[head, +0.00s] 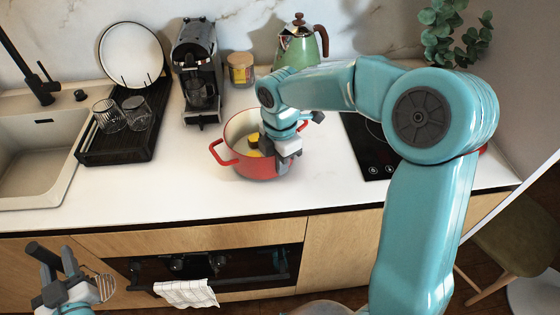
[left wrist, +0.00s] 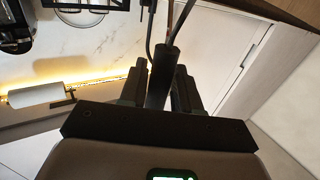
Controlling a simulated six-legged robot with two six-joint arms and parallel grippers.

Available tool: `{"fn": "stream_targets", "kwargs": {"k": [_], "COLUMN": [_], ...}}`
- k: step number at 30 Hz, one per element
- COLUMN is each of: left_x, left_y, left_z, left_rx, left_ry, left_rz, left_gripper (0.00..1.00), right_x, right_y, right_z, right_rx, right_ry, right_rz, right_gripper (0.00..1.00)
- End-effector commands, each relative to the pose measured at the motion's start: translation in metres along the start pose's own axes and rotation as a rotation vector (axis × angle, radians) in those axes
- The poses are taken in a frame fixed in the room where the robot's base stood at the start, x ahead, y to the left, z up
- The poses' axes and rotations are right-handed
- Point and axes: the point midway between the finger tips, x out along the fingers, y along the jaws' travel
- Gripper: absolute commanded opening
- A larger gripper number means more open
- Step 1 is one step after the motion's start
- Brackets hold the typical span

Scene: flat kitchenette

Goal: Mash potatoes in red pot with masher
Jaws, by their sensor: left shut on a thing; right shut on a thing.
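The red pot (head: 237,160) stands on the white counter with yellow potato pieces (head: 253,139) inside. My right gripper (head: 286,158) is shut on the pot at its right side, and it hides part of the rim there. My left gripper (head: 58,268) is low at the left, in front of the cabinets and away from the pot. It is shut on the dark handle of the masher (head: 104,287), whose wire head points right. In the left wrist view the masher's handle (left wrist: 163,72) stands between the two fingers, with its wires running up from it.
A dish rack (head: 118,150) with glasses and a plate is left of the pot. A coffee machine (head: 197,75), jar (head: 240,69) and green kettle (head: 298,46) stand behind. A black cooktop (head: 372,155) is right. The counter in front of the pot is clear.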

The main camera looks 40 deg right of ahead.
Motion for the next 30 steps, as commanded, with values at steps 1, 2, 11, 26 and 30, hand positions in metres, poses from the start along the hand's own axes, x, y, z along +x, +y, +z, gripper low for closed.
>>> {"fn": "stream_targets", "kwargs": {"k": [1,2,11,26,30], "left_x": [0.0001,0.0001,0.0001,0.0001,0.0001], "left_y": [0.0000,0.0000,0.0000,0.0000,0.0000], "left_z": [-0.0003,-0.0003,-0.0003,-0.0004,-0.0010], "left_rx": [0.000,0.000,0.000,0.000,0.000], "left_ry": [0.002,0.002,0.002,0.002,0.002], "left_rz": [0.000,0.000,0.000,0.000,0.000], "left_gripper": [0.01,0.01,0.01,0.01,0.01], "right_x": [0.0018,0.0018,0.0018,0.0006,-0.0067], "right_y": [-0.0017,-0.0017,-0.0017,-0.0006,0.0002], "right_z": [-0.0004,-0.0004,-0.0005,-0.0002,-0.0001], "right_rx": [-0.001,-0.001,-0.002,-0.001,0.000], "right_ry": [0.000,0.000,0.000,0.000,0.000], "right_rz": [-0.008,-0.008,-0.009,-0.003,0.000], "right_gripper": [0.00,0.00,0.00,0.38,0.38]}}
